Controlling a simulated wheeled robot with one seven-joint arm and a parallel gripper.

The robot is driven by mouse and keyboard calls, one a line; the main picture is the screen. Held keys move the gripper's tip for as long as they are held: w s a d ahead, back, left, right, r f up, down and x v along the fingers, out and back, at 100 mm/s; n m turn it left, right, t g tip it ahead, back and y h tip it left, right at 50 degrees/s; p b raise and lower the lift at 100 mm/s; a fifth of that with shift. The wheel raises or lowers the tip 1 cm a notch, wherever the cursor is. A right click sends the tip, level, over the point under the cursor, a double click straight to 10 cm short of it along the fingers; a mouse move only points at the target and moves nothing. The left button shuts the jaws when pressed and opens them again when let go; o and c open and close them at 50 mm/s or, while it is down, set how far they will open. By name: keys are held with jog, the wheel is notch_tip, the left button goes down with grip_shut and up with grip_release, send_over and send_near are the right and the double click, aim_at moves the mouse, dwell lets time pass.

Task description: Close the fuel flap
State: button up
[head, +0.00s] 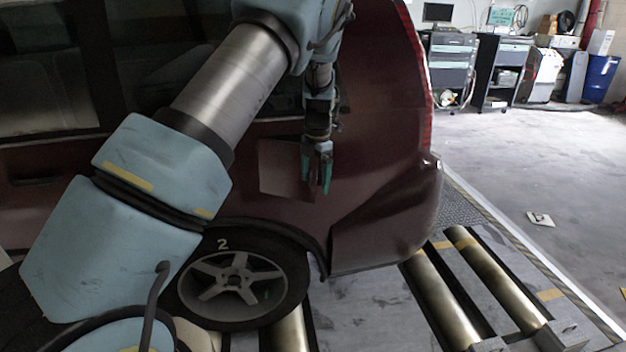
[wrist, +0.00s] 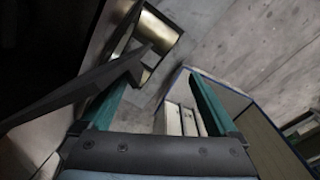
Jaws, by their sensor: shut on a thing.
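The fuel flap (head: 282,166) is a dull reddish-brown square panel on the side of the dark red car (head: 375,190), above and behind the wheel. It looks tilted out from the bodywork; how far it stands open is hard to tell. My gripper (head: 318,188), with teal fingers, is at the flap's right edge, pointing down, and is shut on it. In the wrist view the two teal fingers (wrist: 160,88) show, with a dark slanting panel edge (wrist: 85,88) across the left one. The contact itself and the fuel opening are hidden.
The rear wheel (head: 235,285), marked 2, stands below the flap. Metal rollers (head: 440,295) lie in the floor at the right. Tool carts (head: 452,75) and a blue barrel (head: 600,78) stand far back. The grey floor (head: 520,170) right of the car is mostly clear.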

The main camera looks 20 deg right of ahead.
jog(key=shift+s+d+r, duration=0.15)
jog(key=shift+s+d, duration=0.2)
jog(key=shift+d, duration=0.25)
jog(key=shift+c, duration=0.3)
jog(key=shift+w+a+r, duration=0.1)
jog(key=shift+w+a, duration=0.1)
jog(key=shift+a, duration=0.05)
jog(key=shift+c, duration=0.5)
notch_tip(320, 180, up, 12)
jog(key=p, duration=0.8)
jog(key=shift+a, duration=0.35)
jog(key=shift+w, duration=0.15)
notch_tip(320, 180, up, 11)
jog(key=b, duration=0.3)
jog(key=shift+s+d, duration=0.2)
jog(key=shift+c, duration=0.3)
